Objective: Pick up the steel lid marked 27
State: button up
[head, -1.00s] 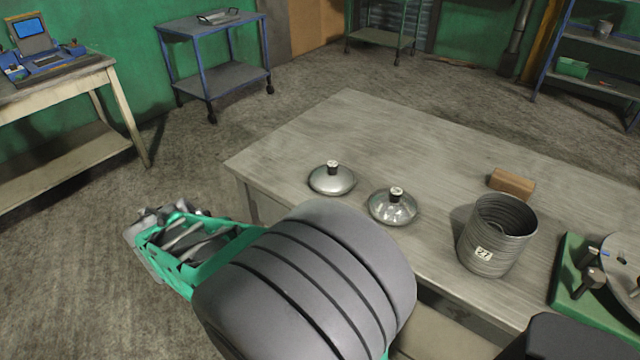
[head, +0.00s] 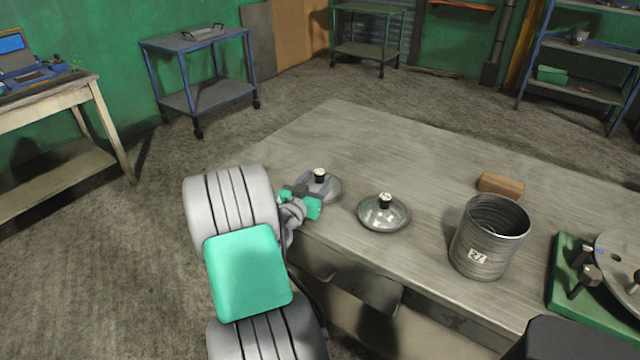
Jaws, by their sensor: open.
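Two round steel lids with black knobs lie on the grey workbench (head: 430,170). The left lid (head: 334,189) is partly hidden by my gripper (head: 316,187). The right lid (head: 372,218) lies uncovered, nearer the bench's front edge. Both knobs have pale tops, but I cannot read a number on either lid. My gripper is open at the left lid, with its fingers close to the knob; I cannot tell whether they touch it. A ribbed steel canister (head: 468,236) with a label reading 27 stands open to the right of the lids.
A wooden block (head: 501,184) lies behind the canister. A green-based device with a round disc (head: 619,252) stands at the bench's right. The bench behind the lids is clear. A blue trolley (head: 198,91) and a side table (head: 55,100) stand away to the left.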

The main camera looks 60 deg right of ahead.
jog(key=shift+c, duration=0.4)
grip_shut()
dwell(0.4)
